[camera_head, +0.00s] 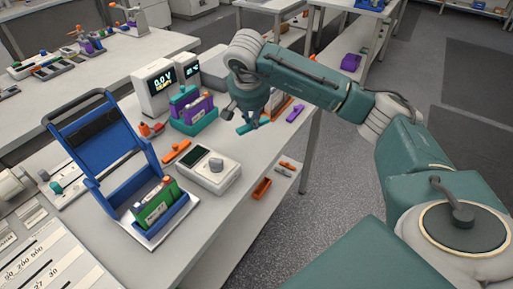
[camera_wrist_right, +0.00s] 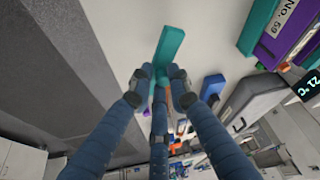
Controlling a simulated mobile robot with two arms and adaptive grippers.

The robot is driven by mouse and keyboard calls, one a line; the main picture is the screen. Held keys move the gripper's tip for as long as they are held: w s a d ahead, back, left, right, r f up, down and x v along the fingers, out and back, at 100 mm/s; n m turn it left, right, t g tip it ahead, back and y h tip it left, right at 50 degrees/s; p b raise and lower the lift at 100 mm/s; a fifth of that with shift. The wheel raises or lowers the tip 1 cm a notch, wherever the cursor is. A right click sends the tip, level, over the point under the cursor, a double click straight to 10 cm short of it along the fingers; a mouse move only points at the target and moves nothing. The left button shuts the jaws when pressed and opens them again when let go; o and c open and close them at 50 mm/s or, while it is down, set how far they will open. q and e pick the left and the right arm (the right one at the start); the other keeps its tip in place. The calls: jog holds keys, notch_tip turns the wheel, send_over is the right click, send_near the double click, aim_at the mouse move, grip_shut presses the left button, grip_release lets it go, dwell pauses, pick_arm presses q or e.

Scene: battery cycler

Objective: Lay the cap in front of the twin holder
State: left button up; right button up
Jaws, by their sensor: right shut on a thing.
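The cap, a teal bar, is in my right gripper (camera_head: 254,122); one end of it sticks out beyond the fingers in the wrist view (camera_wrist_right: 169,46). The fingers (camera_wrist_right: 160,80) are shut on it, close over the bench near its right edge. I cannot tell whether the cap touches the bench. The twin holder (camera_head: 184,121) is teal and stands on the bench left of the gripper, with a purple battery in it. A teal part and the purple battery also show at the upper right of the wrist view. My left gripper is not in view.
A grey meter (camera_head: 209,172) and an orange bar (camera_head: 176,152) lie in front of the holder. A white 0.0 V display unit (camera_head: 155,88) stands behind it. A blue stand (camera_head: 102,150) with a green battery is at the left. A purple piece (camera_head: 295,112) lies near the bench edge.

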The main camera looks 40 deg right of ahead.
notch_tip(320, 180, down, 7)
jog(key=b, duration=0.4)
jog(key=shift+f, duration=0.1)
jog(key=o, duration=0.8)
jog(key=shift+o, duration=0.2)
